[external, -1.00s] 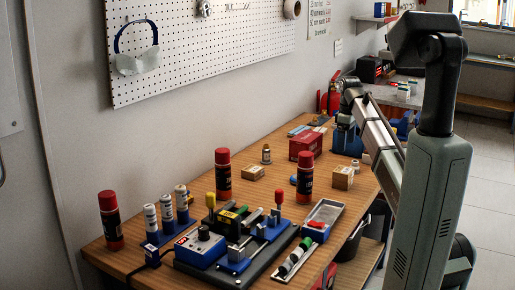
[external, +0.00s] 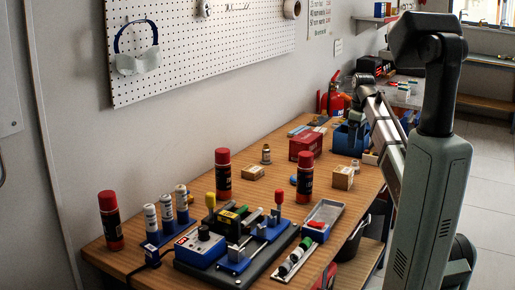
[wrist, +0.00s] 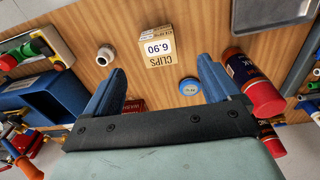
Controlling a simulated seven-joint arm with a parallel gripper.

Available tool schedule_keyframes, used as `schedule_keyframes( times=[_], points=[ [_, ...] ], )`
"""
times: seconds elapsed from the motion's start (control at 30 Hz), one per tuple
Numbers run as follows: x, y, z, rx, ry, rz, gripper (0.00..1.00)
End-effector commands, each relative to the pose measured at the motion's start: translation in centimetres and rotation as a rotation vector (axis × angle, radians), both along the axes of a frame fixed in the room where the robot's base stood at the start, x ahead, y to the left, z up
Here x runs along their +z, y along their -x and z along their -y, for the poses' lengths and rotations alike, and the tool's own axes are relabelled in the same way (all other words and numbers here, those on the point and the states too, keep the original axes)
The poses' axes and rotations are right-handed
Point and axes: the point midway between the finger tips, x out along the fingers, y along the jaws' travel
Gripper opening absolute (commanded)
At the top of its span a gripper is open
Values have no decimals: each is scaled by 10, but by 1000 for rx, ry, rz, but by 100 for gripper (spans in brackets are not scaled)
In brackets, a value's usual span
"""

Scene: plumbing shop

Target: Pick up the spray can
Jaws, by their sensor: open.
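Several spray cans with dark bodies and red caps stand on the wooden bench in the external view: one at the left (external: 110,229), one in the middle near the wall (external: 223,183) and one further right (external: 305,184). In the wrist view one spray can (wrist: 240,70) shows at the right, just beyond the right fingertip, with its red cap towards the lower right. Another red-capped can is partly seen below it. My gripper (wrist: 160,80) is open, with nothing between its blue fingers. In the external view it is at the bench's far right, near the blue bin, partly hidden.
A cardboard clips box (wrist: 158,46) and a blue tape roll (wrist: 190,87) lie near the fingers. A blue bin (wrist: 45,95) is at the left in the wrist view. A red box (external: 306,146), a grey tray (external: 324,213) and a fixture board (external: 235,255) also occupy the bench.

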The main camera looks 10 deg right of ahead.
Motion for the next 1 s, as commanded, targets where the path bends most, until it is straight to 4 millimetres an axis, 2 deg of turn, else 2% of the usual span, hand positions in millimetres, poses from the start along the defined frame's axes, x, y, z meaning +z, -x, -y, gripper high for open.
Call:
schedule_keyframes(
  times=[0.03,0.27,0.5,0.63,0.8,1.0],
  points=[
    [-1,17,-2,4,-19,15,89],
    [3,58,-30,69,-166,114,89],
    [10,91,-82,191,-394,265,89],
    [20,94,-106,248,-516,341,89],
    [34,86,-122,284,-598,414,89],
    [24,78,-131,294,-593,430,89]
  ],
)
